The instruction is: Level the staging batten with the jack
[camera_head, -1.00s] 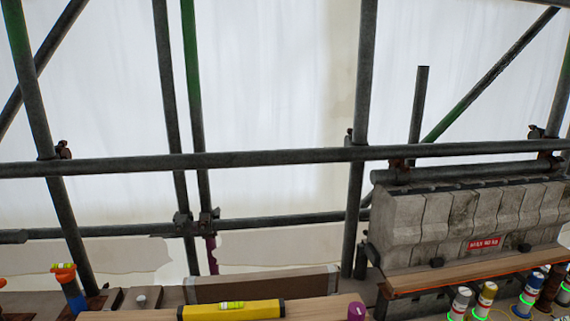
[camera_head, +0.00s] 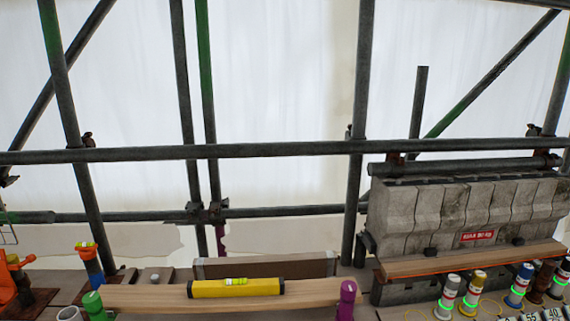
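The staging batten (camera_head: 135,297) is a long wooden board at the bottom of the head view. A yellow spirit level (camera_head: 210,289) lies on its middle, with a bright green-yellow vial on top. A green-topped post (camera_head: 93,303) stands at the batten's left end and a purple-topped post (camera_head: 346,298) at its right end. I cannot tell which of these is the jack. The batten's right end looks slightly higher in the picture than its left. My gripper is not in view.
An orange and blue device (camera_head: 90,262) stands at the left, near an orange part at the edge. Grey stone blocks (camera_head: 440,215) with a red label stand right, with a wooden ledge and several coloured cylinders (camera_head: 468,295) in front. Scaffold tubes (camera_head: 280,151) cross behind.

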